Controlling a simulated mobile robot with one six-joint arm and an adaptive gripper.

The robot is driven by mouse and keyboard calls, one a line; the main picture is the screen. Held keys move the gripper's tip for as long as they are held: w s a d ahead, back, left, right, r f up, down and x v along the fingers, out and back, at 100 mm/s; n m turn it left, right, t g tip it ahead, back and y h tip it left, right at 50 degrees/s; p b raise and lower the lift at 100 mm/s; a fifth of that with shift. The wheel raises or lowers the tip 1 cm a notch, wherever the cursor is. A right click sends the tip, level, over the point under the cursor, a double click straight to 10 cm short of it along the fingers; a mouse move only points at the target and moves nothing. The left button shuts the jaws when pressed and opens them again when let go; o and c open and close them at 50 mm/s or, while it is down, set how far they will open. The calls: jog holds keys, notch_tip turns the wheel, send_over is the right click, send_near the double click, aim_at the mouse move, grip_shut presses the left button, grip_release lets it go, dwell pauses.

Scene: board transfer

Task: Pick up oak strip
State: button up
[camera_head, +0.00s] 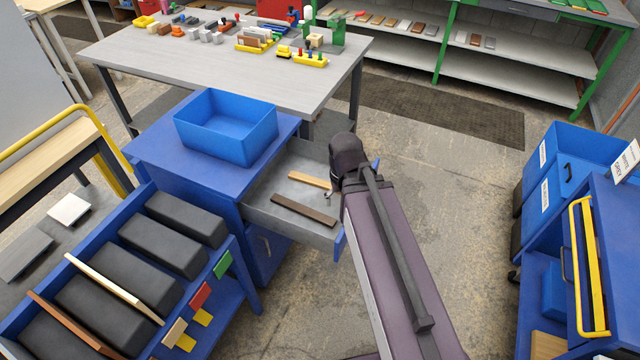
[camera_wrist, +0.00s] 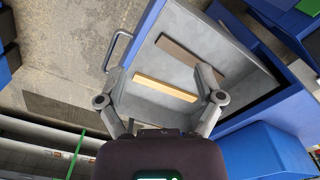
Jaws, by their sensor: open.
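The oak strip (camera_head: 310,180) looks like the pale tan bar lying flat in the open grey drawer (camera_head: 262,213) of the blue cabinet. It also shows in the wrist view (camera_wrist: 165,88), crossing the picture between my fingers. My gripper (camera_wrist: 161,76) is open and empty, its two fingers spread wide with the drawer beneath them. In the head view my arm reaches over the drawer's right end, and my gripper is mostly hidden behind it. I cannot tell the exact height of the fingers above the strip.
A dark brown strip (camera_head: 303,210) lies beside the tan one in the drawer. A blue bin (camera_head: 228,128) stands on the cabinet top. A blue rack (camera_head: 236,281) at the lower left holds dark padded blocks, a cream strip (camera_head: 115,288) and a reddish-brown strip (camera_head: 75,325). Floor right of my arm is clear.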

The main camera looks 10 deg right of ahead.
jog(key=w+f+m+b, duration=0.3)
jog(key=w+m, duration=0.3)
jog(key=w, duration=0.2)
jog(key=w+f+m+b, duration=0.2)
jog(key=w+m, duration=0.4)
jog(key=w, duration=0.2)
jog(key=m+b, duration=0.5)
jog(key=m, duration=0.6)
send_over(319, 182)
notch_tip(319, 182, down, 5)
jog(key=shift+w+a+m, duration=0.1)
jog(key=shift+w+m, duration=0.3)
jog(key=shift+m, duration=0.3)
notch_tip(319, 182, down, 9)
jog(key=b, duration=0.8)
jog(key=shift+r, duration=0.2)
jog(key=shift+b, duration=0.3)
jog(key=shift+f, duration=0.1)
jog(key=shift+s+f+b, duration=0.15)
jog(key=shift+f+b, duration=1.15)
jog(key=shift+s+f+b, duration=0.1)
jog(key=shift+f+b, duration=1.15)
